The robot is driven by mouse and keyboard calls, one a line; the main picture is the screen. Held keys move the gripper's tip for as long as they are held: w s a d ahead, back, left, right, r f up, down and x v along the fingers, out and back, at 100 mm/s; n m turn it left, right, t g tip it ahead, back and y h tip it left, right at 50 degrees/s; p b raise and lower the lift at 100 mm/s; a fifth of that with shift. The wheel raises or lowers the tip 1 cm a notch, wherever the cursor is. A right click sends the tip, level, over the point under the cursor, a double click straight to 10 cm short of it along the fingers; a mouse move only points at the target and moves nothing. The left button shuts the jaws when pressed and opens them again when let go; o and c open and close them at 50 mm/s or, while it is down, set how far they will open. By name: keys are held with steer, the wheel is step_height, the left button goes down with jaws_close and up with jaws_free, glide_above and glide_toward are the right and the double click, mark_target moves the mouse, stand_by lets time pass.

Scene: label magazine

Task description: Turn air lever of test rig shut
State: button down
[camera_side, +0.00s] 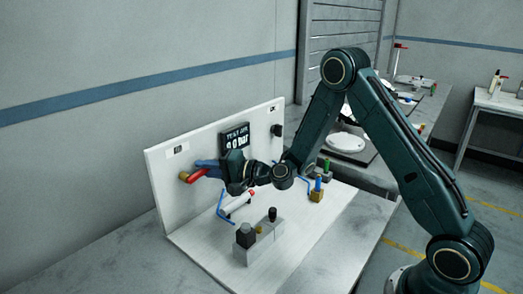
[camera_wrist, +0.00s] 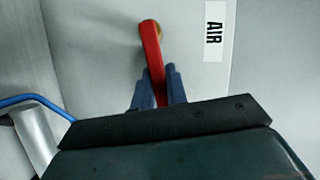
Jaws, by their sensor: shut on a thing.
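The red air lever (camera_side: 196,175) sticks out from a brass pivot (camera_side: 183,177) on the left part of the white upright panel (camera_side: 165,199). My gripper (camera_side: 207,166) is at the lever, and its blue fingers close around the lever's outer part. In the wrist view the red lever (camera_wrist: 152,50) runs from its brass pivot down between my two fingertips (camera_wrist: 156,80). My gripper is shut on it. An "AIR" label (camera_wrist: 214,35) is beside the lever. A dark display (camera_side: 235,139) on the panel reads "TEST AIR" and what looks like "0.0 bar", partly behind my gripper.
A blue tube (camera_side: 222,208) and a white cylinder with a red end (camera_side: 238,203) are below my gripper. Grey blocks (camera_side: 246,252) with black knobs stand on the white base. A black knob (camera_side: 276,130) is on the panel's right. The base's front right is clear.

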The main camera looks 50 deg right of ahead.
steer(key=shift+d+f+m+t, duration=0.1)
steer(key=shift+f+m+t, duration=0.3)
steer(key=shift+m, duration=0.5)
steer(key=shift+f, duration=0.15)
steer(key=c, duration=1.4)
jaws_free()
steer(key=shift+y, duration=0.3)
step_height(320, 180, up, 20)
